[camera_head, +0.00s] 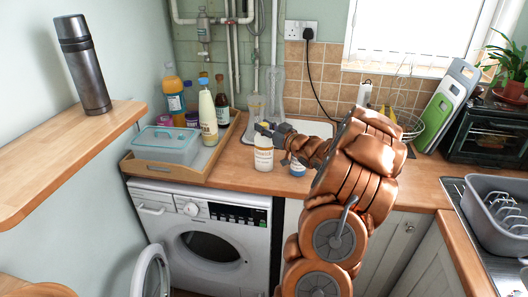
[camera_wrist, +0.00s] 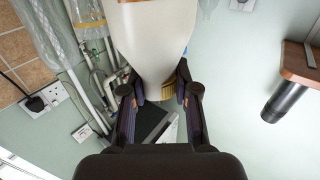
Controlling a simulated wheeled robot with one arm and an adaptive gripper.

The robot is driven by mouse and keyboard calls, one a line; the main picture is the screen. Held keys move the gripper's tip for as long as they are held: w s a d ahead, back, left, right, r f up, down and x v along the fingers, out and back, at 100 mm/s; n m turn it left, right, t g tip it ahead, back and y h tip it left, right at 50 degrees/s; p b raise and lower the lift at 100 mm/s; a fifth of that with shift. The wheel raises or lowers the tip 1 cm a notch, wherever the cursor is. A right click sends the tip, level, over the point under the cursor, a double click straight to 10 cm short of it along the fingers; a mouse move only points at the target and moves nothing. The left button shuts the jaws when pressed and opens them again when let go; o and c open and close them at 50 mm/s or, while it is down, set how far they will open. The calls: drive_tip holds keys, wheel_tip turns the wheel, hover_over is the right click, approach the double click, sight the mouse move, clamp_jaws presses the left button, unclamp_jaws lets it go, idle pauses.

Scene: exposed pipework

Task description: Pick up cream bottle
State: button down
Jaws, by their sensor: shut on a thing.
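In the wrist view, my gripper (camera_wrist: 160,95) is shut with one finger on each side of the narrow end of the bottle (camera_wrist: 155,45). A yellowish cap (camera_wrist: 164,92) shows between the fingers. The bottle's wide end runs out of the wrist picture. I cannot tell whether its base touches the counter.
A tall pale bottle (camera_head: 208,112) and several other bottles stand in a wooden tray (camera_head: 165,171) with a lidded blue box (camera_head: 163,144). A blue-labelled container (camera_head: 297,169) is partly hidden behind my arm. Pipes (camera_head: 235,60) rise behind. A shelf with a flask (camera_head: 84,70) juts out at left.

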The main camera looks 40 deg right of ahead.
drive_tip(key=shift+r, duration=0.1)
idle(0.5)
drive_tip(key=shift+r+b, duration=0.65)
drive_tip(key=shift+r, duration=0.9)
drive_tip(key=shift+s+r, duration=0.1)
drive_tip(key=shift+r, duration=0.05)
drive_tip(key=s+a+r+b, duration=0.1)
drive_tip(key=s+a+b, duration=0.3)
drive_tip(key=s+a, duration=0.6)
drive_tip(key=shift+s+a+r, duration=0.25)
drive_tip(key=shift+s+a, duration=0.15)
drive_tip(key=shift+s, duration=0.35)
drive_tip(key=shift+a, duration=0.1)
